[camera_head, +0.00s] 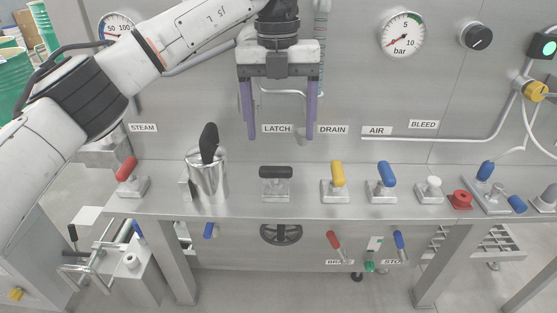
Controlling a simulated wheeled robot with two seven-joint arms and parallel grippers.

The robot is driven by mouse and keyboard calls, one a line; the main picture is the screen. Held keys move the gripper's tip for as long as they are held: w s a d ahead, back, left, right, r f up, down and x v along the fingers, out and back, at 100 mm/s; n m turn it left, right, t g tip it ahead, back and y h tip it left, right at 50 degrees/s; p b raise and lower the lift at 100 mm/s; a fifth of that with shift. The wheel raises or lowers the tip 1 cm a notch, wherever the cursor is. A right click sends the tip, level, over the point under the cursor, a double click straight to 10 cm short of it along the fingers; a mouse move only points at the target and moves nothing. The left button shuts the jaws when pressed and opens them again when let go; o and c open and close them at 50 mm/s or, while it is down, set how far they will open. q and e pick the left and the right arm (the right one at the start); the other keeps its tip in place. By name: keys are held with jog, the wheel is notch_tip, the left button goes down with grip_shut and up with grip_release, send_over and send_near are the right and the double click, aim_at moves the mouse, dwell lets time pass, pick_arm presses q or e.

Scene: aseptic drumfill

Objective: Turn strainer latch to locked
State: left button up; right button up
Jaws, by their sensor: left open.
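The strainer latch is a black bar handle (276,172) on a clear or metallic block, standing on the steel shelf below the LATCH label (277,129). Its bar lies left to right in the picture. My left gripper (281,136) hangs above and behind the latch, pointing down. Its two purple fingers are wide apart with nothing between them, and they frame the LATCH label. The fingertips are apart from the handle. My right gripper does not show.
A steel strainer canister (207,180) with an upright black handle stands left of the latch. A red STEAM handle (127,169) is farther left. A yellow handle (338,174) and a blue handle (387,174) stand to the right. A black handwheel (281,234) sits below the shelf.

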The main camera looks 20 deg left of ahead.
aim_at(276, 168)
pick_arm(q)
jog(key=f, duration=0.6)
jog(key=a+f, duration=0.1)
jog(key=f, duration=0.2)
jog(key=shift+f, duration=0.2)
jog(key=c, duration=1)
